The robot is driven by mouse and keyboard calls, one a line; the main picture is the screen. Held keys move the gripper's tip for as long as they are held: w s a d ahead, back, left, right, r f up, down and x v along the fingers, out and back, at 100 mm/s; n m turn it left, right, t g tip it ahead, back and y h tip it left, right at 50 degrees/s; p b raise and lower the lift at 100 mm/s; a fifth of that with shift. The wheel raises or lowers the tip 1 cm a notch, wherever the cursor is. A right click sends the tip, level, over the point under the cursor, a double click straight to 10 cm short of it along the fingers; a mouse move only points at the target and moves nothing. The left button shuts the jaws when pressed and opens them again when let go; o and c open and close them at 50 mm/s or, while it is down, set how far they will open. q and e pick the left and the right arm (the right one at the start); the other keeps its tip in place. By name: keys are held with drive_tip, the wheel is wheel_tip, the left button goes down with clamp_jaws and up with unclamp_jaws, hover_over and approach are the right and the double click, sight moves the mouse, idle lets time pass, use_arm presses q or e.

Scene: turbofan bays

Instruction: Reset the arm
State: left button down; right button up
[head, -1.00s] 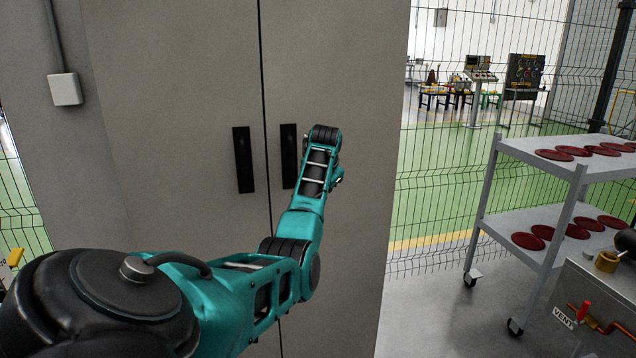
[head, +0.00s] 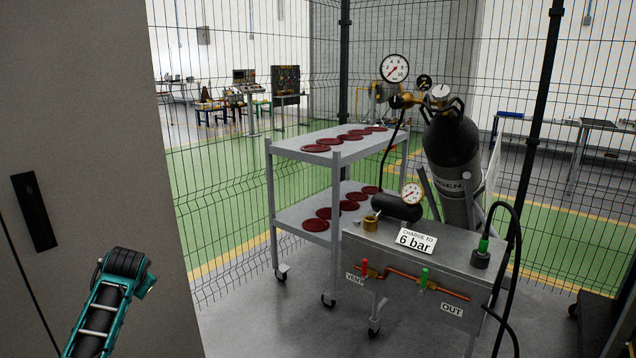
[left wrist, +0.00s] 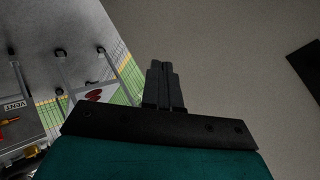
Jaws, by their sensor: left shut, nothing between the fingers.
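My left arm (head: 98,318), teal and black, comes in at the lower left of the head view, in front of the grey cabinet (head: 75,130). Its fingers do not show clearly there. In the left wrist view my left gripper (left wrist: 160,68) has its dark fingers together, with nothing between them. The cabinet surface fills much of that view behind the fingers, and a black handle (left wrist: 305,60) shows at its right edge. My right gripper is in neither view.
A grey wheeled cart (head: 290,148) holds several dark red discs on two shelves. A metal charging bench (head: 350,245) with a "6 bar" sign (head: 415,240), valves and gauges stands at the right. A black gas cylinder (head: 452,150) stands behind it. A wire fence closes the back.

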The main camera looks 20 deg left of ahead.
use_arm(q)
drive_tip(key=s+d+f+m+t+h, duration=0.2)
drive_tip(key=s+d+f, duration=0.1)
drive_tip(key=d+f, duration=0.55)
drive_tip(key=s+d+f+m+t+h, duration=0.1)
drive_tip(key=s+d+f+h, duration=0.15)
drive_tip(key=d+f, duration=0.6)
drive_tip(key=s+d+h, duration=0.2)
drive_tip(key=s+d, duration=0.6)
drive_tip(key=d, duration=0.3)
drive_tip(key=s+d+t+h, duration=0.1)
drive_tip(key=s+d+h, duration=0.2)
drive_tip(key=s+d, duration=0.5)
drive_tip(key=d, duration=0.4)
drive_tip(key=shift+d+n+t, duration=0.15)
drive_tip(key=shift+n+t, duration=0.15)
drive_tip(key=shift+n, duration=0.1)
drive_tip(key=shift+r, duration=0.1)
